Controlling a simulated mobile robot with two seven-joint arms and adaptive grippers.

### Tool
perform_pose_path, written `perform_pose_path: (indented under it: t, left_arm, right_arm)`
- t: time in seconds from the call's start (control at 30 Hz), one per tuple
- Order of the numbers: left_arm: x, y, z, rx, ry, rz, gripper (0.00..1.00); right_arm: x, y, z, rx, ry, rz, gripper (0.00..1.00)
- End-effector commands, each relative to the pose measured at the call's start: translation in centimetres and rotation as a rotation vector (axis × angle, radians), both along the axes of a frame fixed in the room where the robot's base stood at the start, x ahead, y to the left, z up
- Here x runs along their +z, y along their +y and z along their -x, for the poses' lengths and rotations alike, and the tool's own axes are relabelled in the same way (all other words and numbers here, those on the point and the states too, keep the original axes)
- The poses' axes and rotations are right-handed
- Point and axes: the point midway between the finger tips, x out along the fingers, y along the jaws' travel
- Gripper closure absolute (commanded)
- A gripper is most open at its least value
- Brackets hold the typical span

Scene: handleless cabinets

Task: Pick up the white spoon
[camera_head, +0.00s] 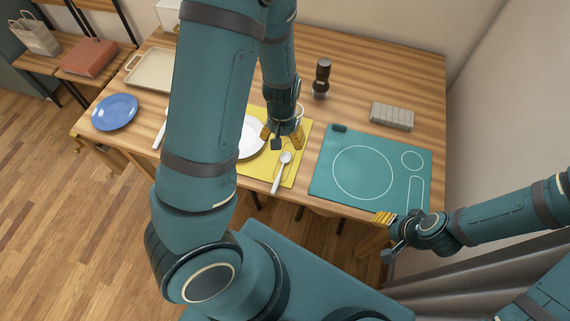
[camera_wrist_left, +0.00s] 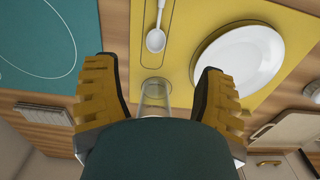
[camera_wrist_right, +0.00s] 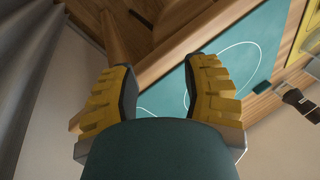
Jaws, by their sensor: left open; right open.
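The white spoon (camera_head: 281,173) lies on the yellow placemat (camera_head: 246,174), to the right of the white plate (camera_head: 252,146), with its bowl toward the back of the table. It also shows in the left wrist view (camera_wrist_left: 156,38), beyond the fingertips and roughly between them. My left gripper (camera_head: 283,138) is open and empty above the placemat, close to the bowl end of the spoon. My right gripper (camera_head: 386,222) is open and empty at the table's front edge, near the teal mat. My left arm hides part of the plate and placemat.
A clear glass (camera_wrist_left: 154,94) stands near the spoon bowl. The teal mat (camera_head: 327,185) lies to the right. A dark pepper mill (camera_head: 321,78) and a grey ribbed block (camera_head: 392,115) stand behind. A blue plate (camera_head: 115,112) and beige tray (camera_head: 150,72) are at left.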

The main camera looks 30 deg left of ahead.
Motion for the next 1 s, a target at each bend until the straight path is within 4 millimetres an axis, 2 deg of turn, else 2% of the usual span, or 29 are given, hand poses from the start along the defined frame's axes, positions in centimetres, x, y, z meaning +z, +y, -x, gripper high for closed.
perform_pose_path:
  t: [0.03, 0.1, 0.3, 0.57, 0.9, 1.0]
  left_arm:
    - [-1.5, 0.1, 0.1, 0.002, 0.005, -0.001, 0.29]
    - [-2.9, 0.1, 0.1, 0.002, 0.005, -0.001, 0.29]
    - [-6.0, 0.0, 0.0, 0.001, 0.002, -0.001, 0.29]
    - [-7.3, -0.1, 0.0, 0.000, 0.001, 0.000, 0.29]
    - [-11.7, -0.4, -0.3, 0.001, 0.004, 0.000, 0.29]
    - [-12.1, -0.4, -0.3, 0.000, 0.001, 0.000, 0.29]
  right_arm:
    - [-0.7, 0.0, 0.2, 0.002, 0.003, 0.000, 0.53]
    - [-1.1, 0.0, 0.3, 0.005, 0.008, -0.002, 0.53]
    - [-2.0, 0.1, 0.6, 0.011, 0.014, -0.003, 0.53]
    - [-2.3, 0.1, 0.8, 0.013, 0.017, -0.004, 0.53]
    - [-3.7, 0.2, 1.2, 0.020, 0.026, -0.006, 0.53]
    - [-3.8, 0.2, 1.2, 0.021, 0.027, -0.006, 0.53]
